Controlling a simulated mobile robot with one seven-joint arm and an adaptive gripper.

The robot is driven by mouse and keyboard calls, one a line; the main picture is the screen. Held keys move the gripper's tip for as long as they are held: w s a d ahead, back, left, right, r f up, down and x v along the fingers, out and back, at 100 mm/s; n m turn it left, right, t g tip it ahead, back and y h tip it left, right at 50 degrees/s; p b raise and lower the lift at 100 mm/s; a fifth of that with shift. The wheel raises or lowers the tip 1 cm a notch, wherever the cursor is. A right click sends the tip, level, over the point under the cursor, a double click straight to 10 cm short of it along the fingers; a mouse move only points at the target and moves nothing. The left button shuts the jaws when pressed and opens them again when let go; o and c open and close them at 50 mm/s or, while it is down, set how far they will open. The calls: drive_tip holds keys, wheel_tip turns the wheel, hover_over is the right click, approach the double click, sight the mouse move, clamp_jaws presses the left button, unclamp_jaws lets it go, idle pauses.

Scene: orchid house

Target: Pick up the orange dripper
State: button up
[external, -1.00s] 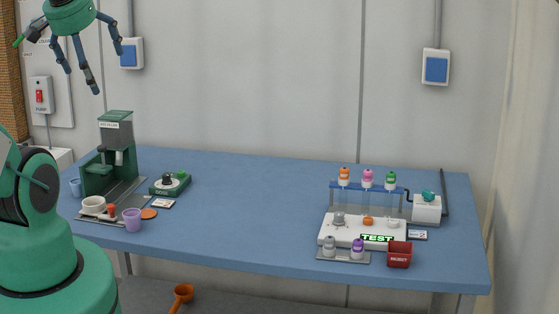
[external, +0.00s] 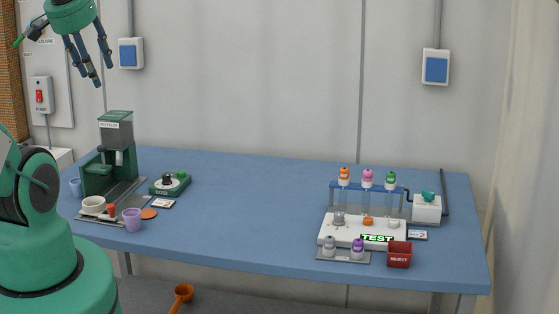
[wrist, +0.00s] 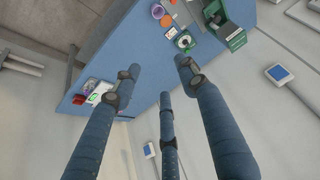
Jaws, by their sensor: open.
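The orange dripper (external: 344,176) is a small bottle with an orange top. My gripper (external: 97,72) is high at the upper left, far from the rack, open and empty. In the wrist view its three blue fingers (wrist: 160,78) point toward the table from above. I cannot make out the orange dripper in that view.
A white test station (external: 328,234), a red reject bin (external: 399,260) and a tray with grey and purple bottles (external: 357,248) stand before the rack. A green coffee machine (external: 117,130), a purple cup (external: 132,220) and a scale (external: 160,187) are left. The middle of the blue table (external: 250,210) is clear.

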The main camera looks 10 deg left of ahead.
drive_tip(key=w+d+r+m+g+p, duration=0.1)
drive_tip(key=w+d+r+m+p, duration=0.1)
drive_tip(key=w+d+m, duration=0.45)
drive_tip(key=w+d+r+m+g+p, duration=0.1)
drive_tip(key=w+d+r+m+p, duration=0.15)
drive_tip(key=w, duration=0.65)
drive_tip(key=w+d+r+m+p, duration=0.1)
drive_tip(key=w+d+m+p, duration=0.1)
drive_tip(key=w+d+m, duration=0.45)
drive_tip(key=m+g+p, duration=0.4)
drive_tip(key=m+p, duration=0.5)
drive_tip(key=m, duration=1)
hover_over(344, 176)
drive_tip(key=w, duration=0.1)
wheel_tip(344, 176, down, 26)
drive_tip(key=shift+w+n, duration=0.2)
drive_tip(key=shift+n, duration=0.05)
drive_tip(key=shift+a+f, duration=0.1)
drive_tip(key=shift+f, duration=4.25)
drive_tip(key=shift+f, duration=0.1)
